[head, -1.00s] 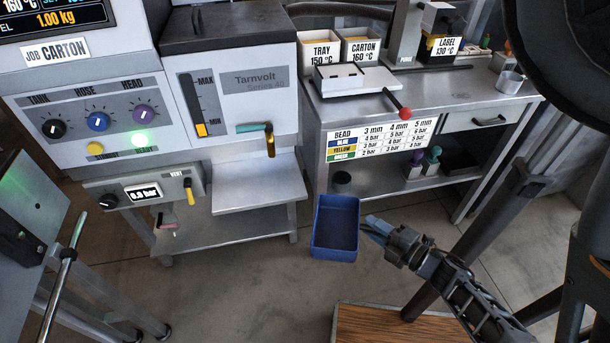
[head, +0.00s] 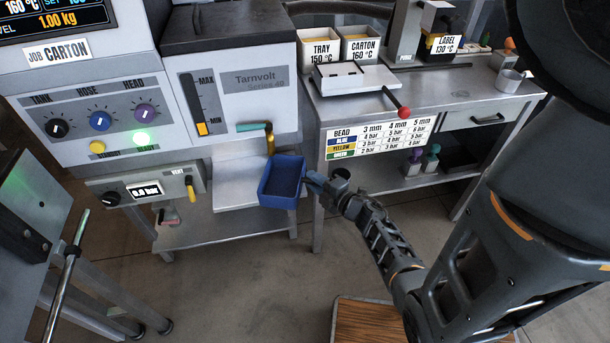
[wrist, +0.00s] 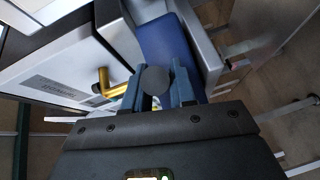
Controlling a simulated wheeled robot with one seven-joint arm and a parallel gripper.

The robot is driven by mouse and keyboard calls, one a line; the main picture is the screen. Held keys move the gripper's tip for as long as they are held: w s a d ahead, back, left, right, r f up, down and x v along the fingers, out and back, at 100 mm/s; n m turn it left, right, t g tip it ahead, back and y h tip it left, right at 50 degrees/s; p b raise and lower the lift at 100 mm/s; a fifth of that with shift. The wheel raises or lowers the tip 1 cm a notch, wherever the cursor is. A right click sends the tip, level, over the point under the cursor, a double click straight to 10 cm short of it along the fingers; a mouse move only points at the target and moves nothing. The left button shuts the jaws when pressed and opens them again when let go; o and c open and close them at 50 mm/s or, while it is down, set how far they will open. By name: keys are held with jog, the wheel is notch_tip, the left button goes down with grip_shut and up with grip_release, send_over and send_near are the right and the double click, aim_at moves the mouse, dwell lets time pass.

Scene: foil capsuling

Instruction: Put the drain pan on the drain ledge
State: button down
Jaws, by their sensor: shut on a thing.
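The drain pan is a blue rectangular open bin (head: 281,184). It hangs level in front of the Tarnvolt machine, overlapping the right part of the drain ledge in the head view. The drain ledge is the flat grey metal shelf (head: 232,190) below the brass nozzle (head: 270,140). My gripper (head: 312,181) is shut on the pan's right side. In the wrist view the blue pan (wrist: 166,48) lies beyond the fingers (wrist: 157,88), with the brass nozzle (wrist: 104,86) to its left. Whether the pan touches the ledge cannot be told.
The teal nozzle handle (head: 253,127) sticks out above the ledge. A steel bench (head: 375,105) with a bead chart (head: 380,138) stands to the right. A vent panel (head: 150,190) with a yellow lever is at the left.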

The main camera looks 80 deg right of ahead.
jog(key=x, duration=0.4)
jog(key=shift+w+d+b, duration=0.1)
jog(key=shift+d+b, duration=0.05)
jog(key=shift+b, duration=0.15)
jog(key=c, duration=0.9)
grip_release()
jog(key=shift+f, duration=0.1)
jog(key=b+v, duration=0.2)
jog(key=v, duration=1)
jog(key=a+r+m+y, duration=0.3)
jog(key=a+r, duration=0.5)
jog(key=a, duration=0.3)
jog(key=a+r+m+y, duration=0.3)
jog(key=a+r, duration=0.5)
jog(key=a, duration=0.4)
jog(key=s+a+r+m+t+y, duration=0.1)
jog(key=a+r+m+y, duration=0.1)
jog(key=a+r, duration=0.7)
jog(key=shift+a+m+y, duration=0.4)
jog(key=shift+a+y, duration=0.5)
jog(key=shift+a, duration=0.8)
